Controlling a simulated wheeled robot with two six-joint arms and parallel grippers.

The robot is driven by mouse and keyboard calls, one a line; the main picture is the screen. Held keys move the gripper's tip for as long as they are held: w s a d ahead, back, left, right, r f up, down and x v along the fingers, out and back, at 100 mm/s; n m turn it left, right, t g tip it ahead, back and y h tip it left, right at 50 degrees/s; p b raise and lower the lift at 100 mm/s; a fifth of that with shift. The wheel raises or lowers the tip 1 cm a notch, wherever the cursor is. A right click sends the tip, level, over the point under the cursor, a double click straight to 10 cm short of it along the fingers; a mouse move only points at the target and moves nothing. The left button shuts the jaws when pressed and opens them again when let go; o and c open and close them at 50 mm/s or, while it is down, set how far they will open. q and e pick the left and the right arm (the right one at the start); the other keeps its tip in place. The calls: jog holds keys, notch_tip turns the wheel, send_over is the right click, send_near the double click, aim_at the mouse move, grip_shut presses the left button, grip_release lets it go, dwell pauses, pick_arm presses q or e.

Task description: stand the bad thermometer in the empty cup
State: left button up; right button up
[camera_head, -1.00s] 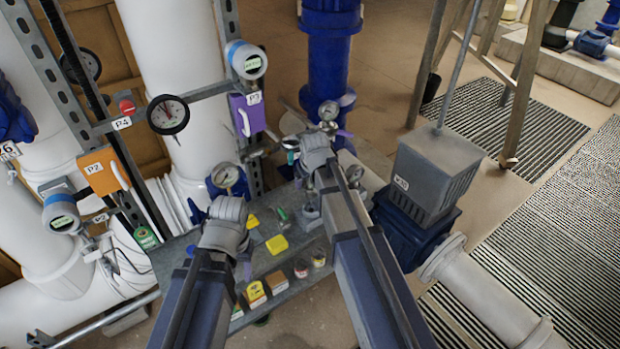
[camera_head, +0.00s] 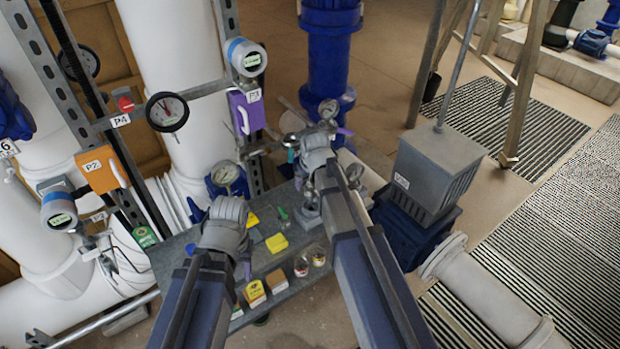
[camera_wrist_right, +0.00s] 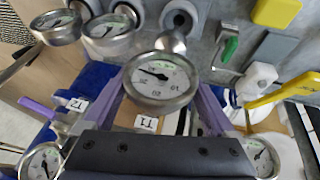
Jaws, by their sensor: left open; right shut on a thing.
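My right gripper (camera_wrist_right: 160,98) has purple fingers and is shut on a round thermometer (camera_wrist_right: 160,74), its white dial facing the wrist camera. In the head view the right gripper (camera_head: 296,152) is mostly hidden by its wrist, above the far end of the grey bench. Two similar dials (camera_wrist_right: 57,24) (camera_wrist_right: 108,30) stand close together at upper left in the wrist view. A round grey cup-like holder (camera_wrist_right: 180,17) shows just beyond the held thermometer; whether it is empty is unclear. My left gripper (camera_head: 246,266) is open, low over the bench, largely hidden by its wrist.
The grey bench (camera_head: 262,262) carries a yellow block (camera_head: 277,243), small boxes (camera_head: 277,281) and jars (camera_head: 301,267). Tags T1 (camera_wrist_right: 146,123) and T2 (camera_wrist_right: 77,104) show nearby, with more dials at the lower corners. A grey box (camera_head: 432,172) stands to the right.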

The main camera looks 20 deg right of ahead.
aim_at(310, 192)
jog(key=shift+f, duration=0.2)
jog(key=shift+f+b, duration=2.1)
jog(key=shift+b, duration=0.15)
jog(key=shift+f, duration=0.2)
jog(key=shift+f+b, duration=0.3)
jog(key=shift+b, duration=0.2)
jog(key=shift+f, duration=0.1)
jog(key=shift+f+b, duration=0.35)
jog(key=shift+b, duration=0.1)
dwell(0.4)
jog(key=o, duration=0.8)
